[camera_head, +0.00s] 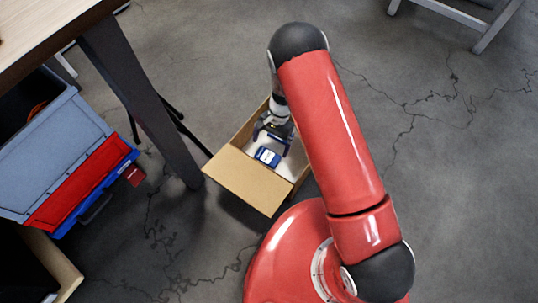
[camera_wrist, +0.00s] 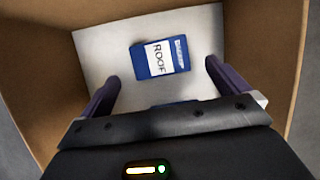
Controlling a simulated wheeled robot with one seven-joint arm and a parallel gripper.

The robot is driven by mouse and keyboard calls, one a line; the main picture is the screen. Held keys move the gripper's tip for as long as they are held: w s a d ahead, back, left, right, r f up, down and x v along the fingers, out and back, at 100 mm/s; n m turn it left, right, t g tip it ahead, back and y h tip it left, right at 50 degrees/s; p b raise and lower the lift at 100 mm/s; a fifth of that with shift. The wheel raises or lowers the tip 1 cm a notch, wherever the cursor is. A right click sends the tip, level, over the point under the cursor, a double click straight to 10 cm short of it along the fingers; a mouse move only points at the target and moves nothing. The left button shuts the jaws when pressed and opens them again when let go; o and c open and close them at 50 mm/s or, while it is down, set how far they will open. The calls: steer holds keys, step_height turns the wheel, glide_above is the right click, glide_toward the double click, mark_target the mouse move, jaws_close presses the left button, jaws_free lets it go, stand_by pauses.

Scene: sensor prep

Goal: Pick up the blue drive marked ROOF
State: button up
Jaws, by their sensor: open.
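The blue drive marked ROOF (camera_wrist: 143,62) lies flat, a little turned, on the pale floor of an open cardboard box (camera_head: 240,180). Its white label reads ROOF in the wrist view. It also shows in the head view as a small blue block (camera_head: 268,156) inside the box. My gripper (camera_wrist: 162,70) is open, its dark fingers reaching down into the box. The fingertips stand apart on the left and right of the drive, and nothing is held between them. I cannot tell the height of the fingertips above the floor.
In the wrist view, a blue edge (camera_wrist: 172,103) shows just in front of my gripper body, mostly hidden. The box walls (camera_wrist: 262,50) stand close around the fingers. Stacked bins (camera_head: 60,150) and a table leg (camera_head: 140,100) are left of the box.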

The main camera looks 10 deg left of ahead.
mark_target(267, 157)
steer(key=x, duration=0.5)
steer(key=shift+s+b, duration=0.1)
steer(key=shift+b, duration=0.3)
steer(key=c, duration=1)
steer(key=shift+o, duration=0.2)
steer(key=shift+r, duration=0.15)
